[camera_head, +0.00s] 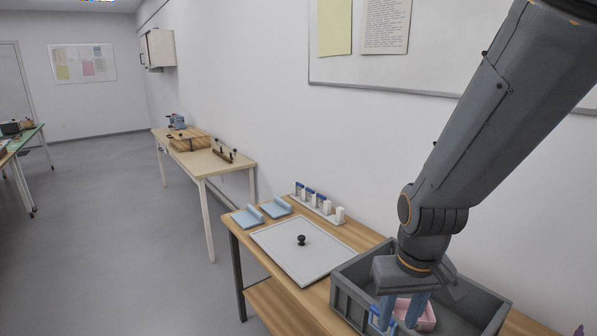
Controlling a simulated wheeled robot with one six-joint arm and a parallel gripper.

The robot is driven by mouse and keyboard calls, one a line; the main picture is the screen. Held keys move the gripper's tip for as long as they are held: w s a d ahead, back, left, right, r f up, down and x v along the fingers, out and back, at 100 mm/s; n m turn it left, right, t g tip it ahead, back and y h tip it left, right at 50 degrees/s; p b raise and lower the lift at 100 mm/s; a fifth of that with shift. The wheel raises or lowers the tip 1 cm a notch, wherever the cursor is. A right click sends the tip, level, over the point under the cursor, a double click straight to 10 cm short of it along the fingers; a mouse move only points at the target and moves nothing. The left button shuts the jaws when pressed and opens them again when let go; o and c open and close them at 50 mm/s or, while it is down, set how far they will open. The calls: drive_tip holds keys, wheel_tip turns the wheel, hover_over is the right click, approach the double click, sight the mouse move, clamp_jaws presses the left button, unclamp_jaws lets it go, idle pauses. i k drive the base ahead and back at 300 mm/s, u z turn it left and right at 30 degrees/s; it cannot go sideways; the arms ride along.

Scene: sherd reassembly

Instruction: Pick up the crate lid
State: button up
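The crate lid (275,254) is a flat pale grey panel with a dark edge and a black round knob (301,240) in its middle. It lies flat on the wooden table, left of the grey crate (348,296). My gripper (401,312) points down over and into the open crate, to the right of the lid and well apart from it. Its two blue fingers stand apart, so it looks open. A pink block or box (427,318) shows in the crate behind the fingers. The fingertips and the crate floor are partly hidden.
A rack of several white and blue pieces (320,205) stands behind the lid near the wall. Two light blue folded pieces (277,207) lie at the table's far left end. Another table (195,165) with wooden items stands beyond.

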sight(307, 252)
drive_tip(key=z, duration=0.8)
drive_tip(key=k, duration=0.35)
drive_tip(key=u, duration=1.7)
drive_tip(key=i, duration=1.55)
drive_tip(key=z, duration=0.15)
